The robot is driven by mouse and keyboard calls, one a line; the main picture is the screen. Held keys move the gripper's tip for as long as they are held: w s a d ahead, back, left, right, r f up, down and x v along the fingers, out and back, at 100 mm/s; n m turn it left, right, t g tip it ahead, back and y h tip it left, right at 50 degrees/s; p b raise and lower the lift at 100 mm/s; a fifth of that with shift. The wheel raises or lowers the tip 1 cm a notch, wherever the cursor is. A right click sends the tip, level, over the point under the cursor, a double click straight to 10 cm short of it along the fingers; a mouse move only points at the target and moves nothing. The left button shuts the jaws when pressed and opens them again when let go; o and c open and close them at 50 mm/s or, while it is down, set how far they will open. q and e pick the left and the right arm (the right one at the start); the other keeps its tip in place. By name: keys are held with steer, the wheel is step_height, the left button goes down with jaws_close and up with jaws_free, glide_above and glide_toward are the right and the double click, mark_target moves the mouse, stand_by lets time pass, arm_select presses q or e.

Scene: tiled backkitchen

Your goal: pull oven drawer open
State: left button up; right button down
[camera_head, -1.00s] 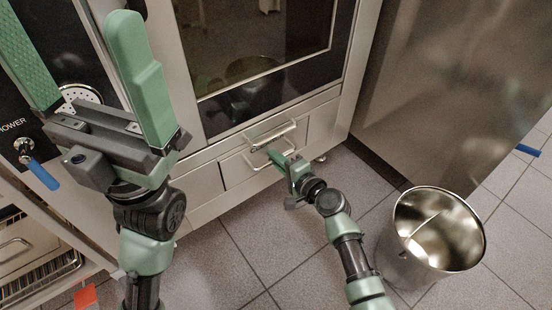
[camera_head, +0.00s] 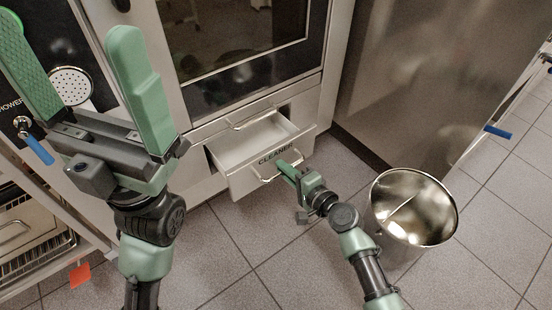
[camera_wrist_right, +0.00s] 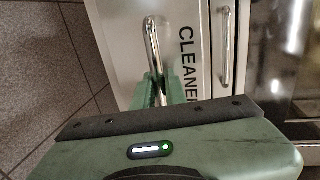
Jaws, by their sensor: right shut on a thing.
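The oven drawer (camera_head: 236,158), a white-lined box with a front marked "CLEANER", stands pulled out below the oven door in the head view. Its curved metal handle (camera_head: 262,178) is on the front, and it also shows in the right wrist view (camera_wrist_right: 152,42). My right gripper (camera_head: 285,168) is shut on this handle; its green fingers meet around the bar in the right wrist view (camera_wrist_right: 160,88). My left gripper (camera_head: 90,95) is raised in the foreground at the left, fingers wide apart and empty.
A metal bin (camera_head: 414,208) stands on the tiled floor right of my right arm. A steel cabinet (camera_head: 425,80) is beside the oven. A second handle (camera_head: 255,116) sits above the open drawer.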

steer(key=f+v, duration=0.1)
steer(key=v, duration=0.5)
steer(key=shift+s+d+f, duration=0.15)
steer(key=shift+s+d, duration=0.1)
steer(key=shift+s, duration=0.05)
steer(key=c, duration=1.5)
jaws_free()
steer(key=shift+s, duration=0.1)
